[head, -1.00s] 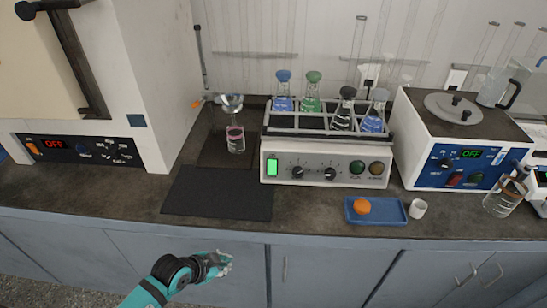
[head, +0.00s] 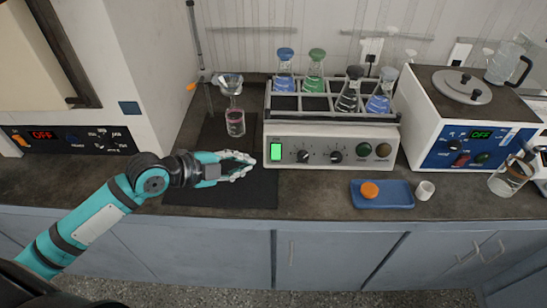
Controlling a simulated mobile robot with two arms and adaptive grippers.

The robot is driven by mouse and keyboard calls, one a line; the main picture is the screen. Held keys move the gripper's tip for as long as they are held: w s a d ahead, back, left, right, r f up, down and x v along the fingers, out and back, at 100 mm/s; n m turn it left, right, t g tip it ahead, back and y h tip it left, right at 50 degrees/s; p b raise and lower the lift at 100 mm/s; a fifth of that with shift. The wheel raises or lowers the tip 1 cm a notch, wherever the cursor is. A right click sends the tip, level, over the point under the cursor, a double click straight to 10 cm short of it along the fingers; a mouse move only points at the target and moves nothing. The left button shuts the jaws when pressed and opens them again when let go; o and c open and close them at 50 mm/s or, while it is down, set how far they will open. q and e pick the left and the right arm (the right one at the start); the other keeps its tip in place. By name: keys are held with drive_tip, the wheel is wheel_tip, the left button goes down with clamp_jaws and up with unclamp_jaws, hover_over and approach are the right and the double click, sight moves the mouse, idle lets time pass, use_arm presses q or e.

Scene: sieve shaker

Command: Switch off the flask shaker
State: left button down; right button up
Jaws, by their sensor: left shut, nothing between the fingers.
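The flask shaker (head: 320,153) stands on the bench in the middle, a pale box with a rack on top. Its rack holds several stoppered flasks, with blue, green and dark stoppers. A lit green switch (head: 275,151) sits at the left end of its front panel, with two dark knobs and two round buttons to the right. My left gripper (head: 252,166) is shut and empty, over the dark mat just left of the green switch. A small gap seems to remain between fingertips and panel. My right gripper is not in view.
A blue tray (head: 400,205) with an orange lid (head: 370,190) and a small white cup (head: 425,191) lie to the front right. A funnel over a small flask (head: 235,122) stands behind my gripper. A white bath (head: 424,118) is right, an oven (head: 150,60) left.

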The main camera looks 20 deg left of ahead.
sight(276, 152)
use_arm(q)
drive_tip(key=x, duration=0.4)
drive_tip(key=a+p+x, duration=0.1)
drive_tip(key=x, duration=0.3)
drive_tip(key=f+p+x, duration=0.1)
drive_tip(key=x, duration=0.3)
drive_tip(key=shift+w+a, duration=0.3)
drive_tip(key=shift+w, duration=0.2)
drive_tip(key=shift+w+a+f, duration=0.1)
drive_tip(key=shift+w+f, duration=0.2)
drive_tip(key=shift+f, duration=0.05)
drive_tip(key=f+b, duration=0.1)
drive_tip(key=b, duration=0.2)
drive_tip(key=shift+w+a+f+t, duration=0.1)
drive_tip(key=shift+f+t, duration=0.15)
drive_tip(key=shift+t, duration=0.05)
drive_tip(key=shift+r+p, duration=0.5)
drive_tip(key=shift+r, duration=0.1)
